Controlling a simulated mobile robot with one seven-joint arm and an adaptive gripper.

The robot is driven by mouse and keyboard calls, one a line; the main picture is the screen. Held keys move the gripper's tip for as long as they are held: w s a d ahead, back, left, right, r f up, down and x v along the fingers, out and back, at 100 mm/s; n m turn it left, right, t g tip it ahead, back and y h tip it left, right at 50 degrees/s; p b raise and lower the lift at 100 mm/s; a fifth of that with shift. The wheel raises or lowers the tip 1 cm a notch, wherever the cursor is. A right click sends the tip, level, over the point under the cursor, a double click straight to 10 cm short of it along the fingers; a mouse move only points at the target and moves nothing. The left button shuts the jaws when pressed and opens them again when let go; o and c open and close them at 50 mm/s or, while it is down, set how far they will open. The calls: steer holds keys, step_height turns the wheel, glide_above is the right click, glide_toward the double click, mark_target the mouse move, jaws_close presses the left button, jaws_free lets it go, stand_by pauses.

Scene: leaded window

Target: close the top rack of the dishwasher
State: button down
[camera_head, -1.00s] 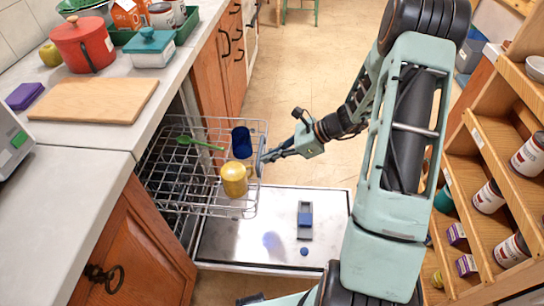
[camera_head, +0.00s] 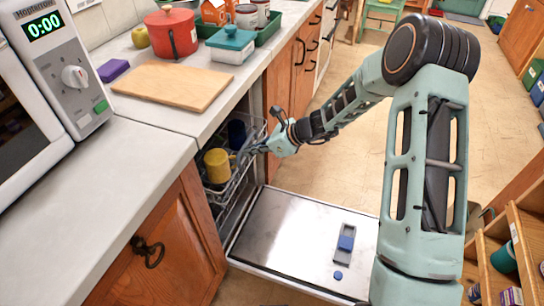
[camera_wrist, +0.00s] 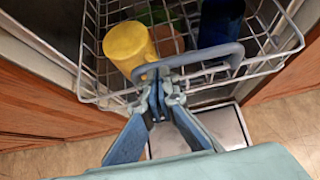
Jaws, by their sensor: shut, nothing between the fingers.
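The top rack (camera_head: 245,178) of the dishwasher is a wire basket, mostly inside the cabinet opening with its front part still showing past the counter edge. It holds a yellow mug (camera_head: 218,166) and a dark blue cup (camera_head: 237,134). Both also show in the wrist view, the mug (camera_wrist: 128,45) at left and the cup (camera_wrist: 221,20) at right. A grey-blue handle (camera_wrist: 205,54) runs along the rack's front. My gripper (camera_head: 259,148) is shut and empty at the rack's front. In the wrist view its fingertips (camera_wrist: 163,98) are at the handle; I cannot tell if they touch.
The dishwasher door (camera_head: 290,230) lies open and low, with a blue-and-grey dispenser (camera_head: 345,240) on it. The counter (camera_head: 120,185) overhangs the opening and carries a microwave (camera_head: 30,75) and a cutting board (camera_head: 175,82). Open floor (camera_head: 390,150) lies to the right.

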steer(key=shift+w+a, duration=0.25)
steer(key=shift+a, duration=0.5)
steer(key=shift+w+a, duration=0.25)
steer(key=shift+a, duration=0.55)
steer(key=shift+w+a, duration=0.25)
steer(key=shift+a, duration=0.5)
